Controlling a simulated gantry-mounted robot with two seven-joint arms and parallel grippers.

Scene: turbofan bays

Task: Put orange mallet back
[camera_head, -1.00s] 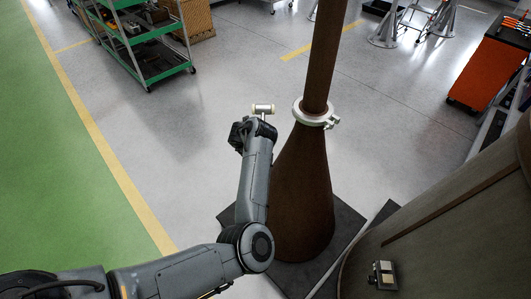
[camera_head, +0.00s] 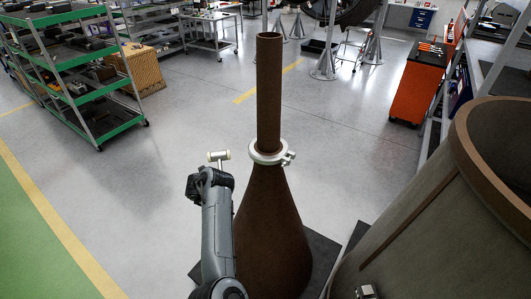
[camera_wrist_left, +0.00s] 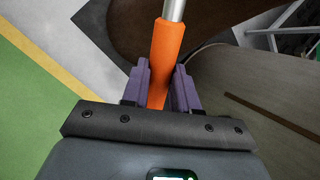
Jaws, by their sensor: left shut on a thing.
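The orange mallet has an orange handle (camera_wrist_left: 166,55) with a metal shaft in the left wrist view. In the head view its pale head (camera_head: 219,156) sticks up above my left gripper (camera_head: 206,174). In the left wrist view my left gripper (camera_wrist_left: 160,88) is shut on the orange handle, with a purple finger on each side. The mallet is held in the air to the left of the brown cone. My right gripper is in neither view.
A brown cone (camera_head: 268,235) with a pipe and a metal clamp ring (camera_head: 268,152) stands close to my left arm. A large brown shell (camera_head: 430,215) fills the right. A green shelf rack (camera_head: 75,65) and an orange tool cart (camera_head: 418,85) stand further back. The floor between is clear.

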